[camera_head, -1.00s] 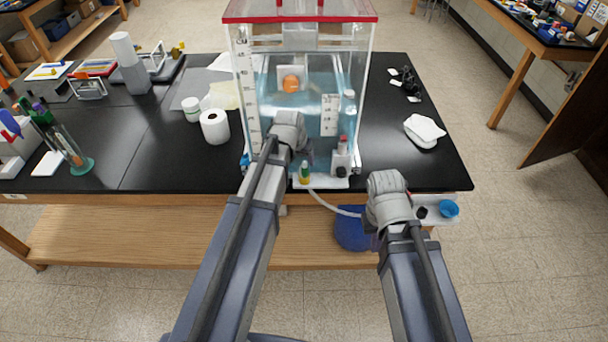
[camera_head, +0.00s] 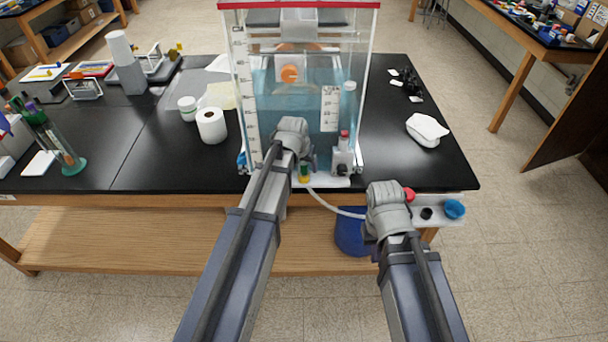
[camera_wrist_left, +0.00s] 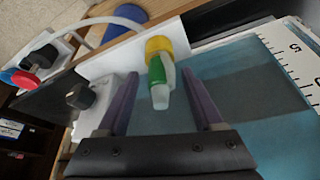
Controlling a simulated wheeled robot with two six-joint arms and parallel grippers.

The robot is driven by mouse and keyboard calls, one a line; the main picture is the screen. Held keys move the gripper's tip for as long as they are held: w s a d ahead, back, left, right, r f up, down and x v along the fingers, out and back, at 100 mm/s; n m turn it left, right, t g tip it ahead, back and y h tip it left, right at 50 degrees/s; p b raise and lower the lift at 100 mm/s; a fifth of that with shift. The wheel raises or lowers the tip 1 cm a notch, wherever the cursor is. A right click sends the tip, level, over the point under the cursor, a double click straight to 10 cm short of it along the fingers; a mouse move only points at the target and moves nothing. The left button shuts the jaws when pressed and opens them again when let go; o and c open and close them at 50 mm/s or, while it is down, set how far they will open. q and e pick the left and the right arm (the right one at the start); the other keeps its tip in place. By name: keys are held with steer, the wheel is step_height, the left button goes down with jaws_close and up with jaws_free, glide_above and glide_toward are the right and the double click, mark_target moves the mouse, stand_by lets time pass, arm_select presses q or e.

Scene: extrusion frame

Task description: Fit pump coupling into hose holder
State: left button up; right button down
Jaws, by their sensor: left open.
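A green and yellow coupling with a pale tip (camera_wrist_left: 157,72) sits at a white ledge at the front foot of the water tank. It also shows in the head view (camera_head: 304,172). My left gripper (camera_wrist_left: 161,80) is open, with one finger on each side of the coupling, not clearly touching it. In the head view, the left wrist hides most of its fingers. A white holder (camera_head: 425,200) with red, black and blue round parts is at the table's front right edge; I cannot tell whether it is the hose holder. My right gripper (camera_head: 388,195) is beside it, its fingers hidden.
The clear tank (camera_head: 245,95) with blue water stands behind my left gripper. A white hose (camera_head: 335,208) runs from near the coupling towards the right. A paper roll (camera_head: 211,126) stands left and a white cloth (camera_head: 427,128) lies right. The black tabletop between tank and cloth is clear.

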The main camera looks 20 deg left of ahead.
arm_select(q)
jaws_close()
stand_by(0.4)
steer(key=shift+r, duration=0.25)
